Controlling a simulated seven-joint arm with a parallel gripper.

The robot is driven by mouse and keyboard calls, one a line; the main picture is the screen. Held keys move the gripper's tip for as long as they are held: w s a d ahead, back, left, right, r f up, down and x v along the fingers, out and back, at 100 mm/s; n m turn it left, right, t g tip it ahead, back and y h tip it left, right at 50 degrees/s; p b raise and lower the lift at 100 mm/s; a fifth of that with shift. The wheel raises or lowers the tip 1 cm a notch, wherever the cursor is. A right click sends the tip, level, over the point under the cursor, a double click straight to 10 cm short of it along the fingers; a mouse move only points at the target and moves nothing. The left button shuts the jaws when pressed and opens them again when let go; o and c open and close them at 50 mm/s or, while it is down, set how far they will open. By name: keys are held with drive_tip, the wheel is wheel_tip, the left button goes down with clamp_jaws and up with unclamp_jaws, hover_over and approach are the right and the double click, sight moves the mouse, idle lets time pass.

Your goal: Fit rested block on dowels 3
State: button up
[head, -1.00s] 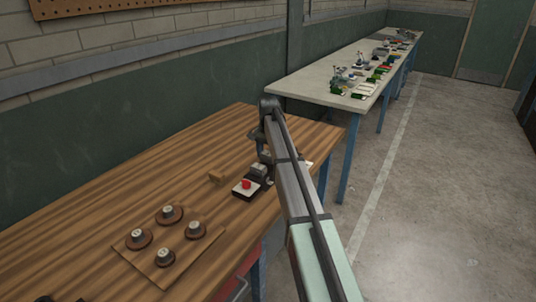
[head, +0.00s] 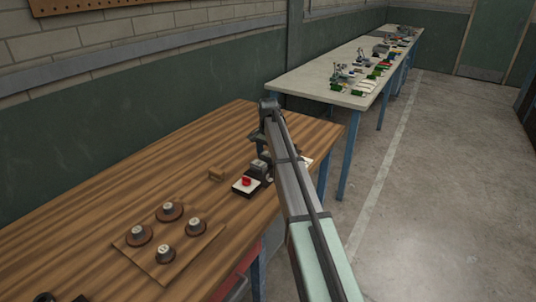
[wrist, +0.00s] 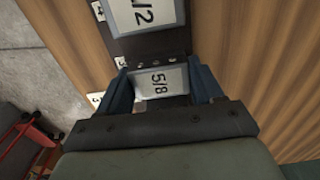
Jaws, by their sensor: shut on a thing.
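In the wrist view my gripper (wrist: 161,88) has its two blue fingers shut on the sides of a block (wrist: 158,82) with a pale face marked 5/8. A second, larger block (wrist: 140,14), its label partly cut off and ending in /2, sits farther along a dark plate (wrist: 155,45). Several small pale dots, perhaps dowel tops (wrist: 170,63), show on the plate just beyond the held block. I cannot tell whether the held block touches the plate. In the head view my arm hides most of this.
A long pale bench (head: 310,82) stands behind. The table's left back is clear.

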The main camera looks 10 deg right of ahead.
drive_tip(key=shift+f, duration=0.1)
drive_tip(key=o, duration=1.2)
wheel_tip(320, 180, up, 14)
drive_tip(key=shift+f, duration=0.1)
